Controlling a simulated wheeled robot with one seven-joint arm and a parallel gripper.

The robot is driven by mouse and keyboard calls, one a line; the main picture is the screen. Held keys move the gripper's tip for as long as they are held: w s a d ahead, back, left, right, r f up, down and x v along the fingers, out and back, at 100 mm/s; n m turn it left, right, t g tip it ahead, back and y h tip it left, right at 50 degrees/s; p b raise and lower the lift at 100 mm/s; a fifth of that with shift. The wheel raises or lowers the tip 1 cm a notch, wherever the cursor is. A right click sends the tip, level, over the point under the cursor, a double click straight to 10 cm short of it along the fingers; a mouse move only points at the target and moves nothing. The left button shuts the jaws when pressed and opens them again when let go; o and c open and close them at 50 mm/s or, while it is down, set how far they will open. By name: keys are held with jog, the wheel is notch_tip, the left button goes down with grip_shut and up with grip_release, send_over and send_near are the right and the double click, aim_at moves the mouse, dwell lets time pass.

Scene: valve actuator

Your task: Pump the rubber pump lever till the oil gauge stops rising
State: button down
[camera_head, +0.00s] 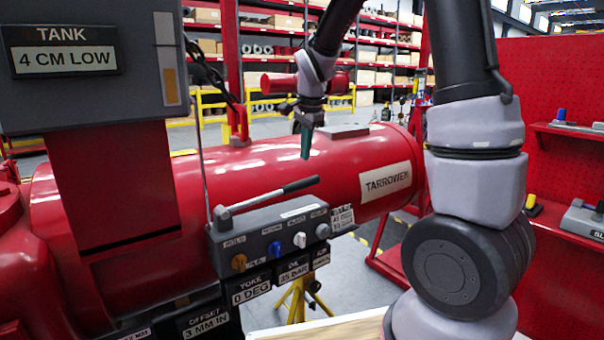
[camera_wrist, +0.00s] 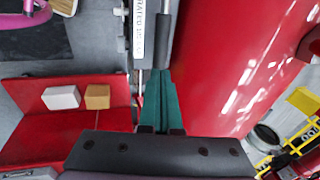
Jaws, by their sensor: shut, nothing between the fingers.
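The pump lever (camera_head: 275,194) has a dark rubber grip and slants up to the right over a grey control block (camera_head: 285,232). In the wrist view the dark lever grip (camera_wrist: 165,38) lies just ahead of my fingertips. My gripper (camera_head: 305,155) is shut and empty, with green fingers pointing down, above the lever's right end. The fingers (camera_wrist: 160,72) are close together; I cannot tell whether they touch the lever. The oil gauge plate (camera_head: 293,271) below the block seems to read 35 BAR.
A large red cylinder (camera_head: 386,181) lies behind the block. The block carries orange, blue and white knobs. A tank sign (camera_head: 62,49) reads 4 CM LOW. My arm fills the right of the head view. The wrist view shows a white block (camera_wrist: 61,97) and a tan block (camera_wrist: 97,97) on a red shelf.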

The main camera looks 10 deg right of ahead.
aim_at(305, 182)
jog(key=x, duration=0.7)
jog(key=shift+f, duration=0.3)
jog(key=shift+f, duration=0.1)
jog(key=f, duration=0.2)
jog(key=shift+w+d+f, duration=0.15)
jog(key=shift+d+f, duration=0.15)
jog(key=shift+f, duration=0.05)
jog(key=shift+r, duration=0.1)
